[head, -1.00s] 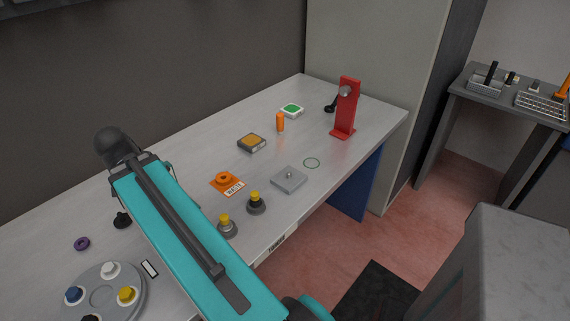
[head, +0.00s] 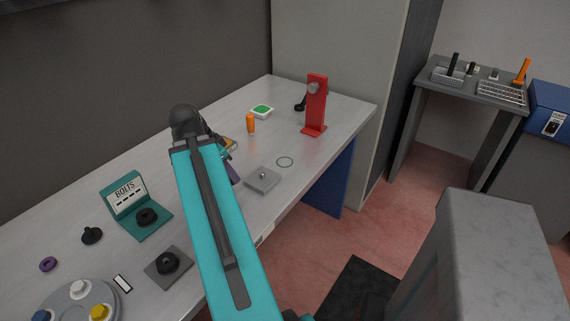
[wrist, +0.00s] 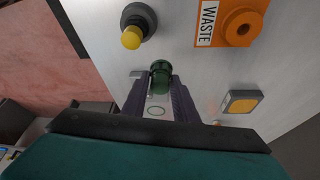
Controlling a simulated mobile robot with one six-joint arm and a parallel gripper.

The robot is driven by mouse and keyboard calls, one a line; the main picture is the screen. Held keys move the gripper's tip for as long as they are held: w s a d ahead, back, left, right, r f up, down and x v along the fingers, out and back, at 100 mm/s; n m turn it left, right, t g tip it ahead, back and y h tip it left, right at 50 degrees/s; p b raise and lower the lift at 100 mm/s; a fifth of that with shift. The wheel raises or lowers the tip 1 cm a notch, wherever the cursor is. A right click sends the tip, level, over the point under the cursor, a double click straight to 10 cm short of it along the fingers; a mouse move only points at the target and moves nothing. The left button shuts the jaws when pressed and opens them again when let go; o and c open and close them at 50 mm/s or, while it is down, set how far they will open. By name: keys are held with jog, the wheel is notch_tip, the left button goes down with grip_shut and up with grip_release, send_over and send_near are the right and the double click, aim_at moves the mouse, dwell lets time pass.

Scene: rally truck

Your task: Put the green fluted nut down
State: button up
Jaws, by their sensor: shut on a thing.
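In the wrist view the green fluted nut (wrist: 160,68) is between the fingertips of my gripper (wrist: 160,84), which is shut on it. The bench top lies below; I cannot tell how high the nut is above it. A thin green ring marking (wrist: 157,111) shows between the fingers. In the head view the same green ring marking (head: 285,162) lies on the bench, right of a grey square plate with a small post (head: 263,183). My arm hides the nut and most of my gripper there; one dark finger (head: 233,173) shows.
The orange WASTE mat (wrist: 254,27) and a yellow-topped knob (wrist: 131,39) show in the wrist view. The head view has a red stand (head: 316,108), an orange cylinder (head: 250,125), a green-topped pad (head: 261,112) and a teal BOLTS holder (head: 123,196). The bench around the ring is clear.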

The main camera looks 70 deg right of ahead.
jog(key=s+d+m, duration=0.1)
jog(key=s+d, duration=0.1)
jog(key=s, duration=0.2)
jog(key=s+d+m, duration=0.1)
jog(key=s+d, duration=0.1)
jog(key=s, duration=0.3)
jog(key=s+d+f+m+g+b, duration=0.1)
jog(key=s+d, duration=0.1)
jog(key=s, duration=0.3)
jog(key=shift+s+d+y, duration=0.1)
jog(key=shift+d+y, duration=0.3)
jog(key=shift+d, duration=0.1)
jog(key=w+d+p, duration=0.1)
jog(key=d, duration=0.4)
jog(key=w+d+f+p, duration=0.1)
jog(key=w+d, duration=0.1)
jog(key=d, duration=0.3)
jog(key=w+d+p, duration=0.1)
jog(key=d, duration=0.4)
jog(key=shift+w+f+p, duration=0.15)
jog(key=shift+f+p, duration=0.1)
jog(key=shift+p, duration=0.05)
jog(key=shift+d, duration=0.1)
jog(key=shift+f, duration=0.15)
jog(key=shift+f+p, duration=0.65)
jog(key=shift+f, duration=1)
jog(key=shift+f, duration=0.2)
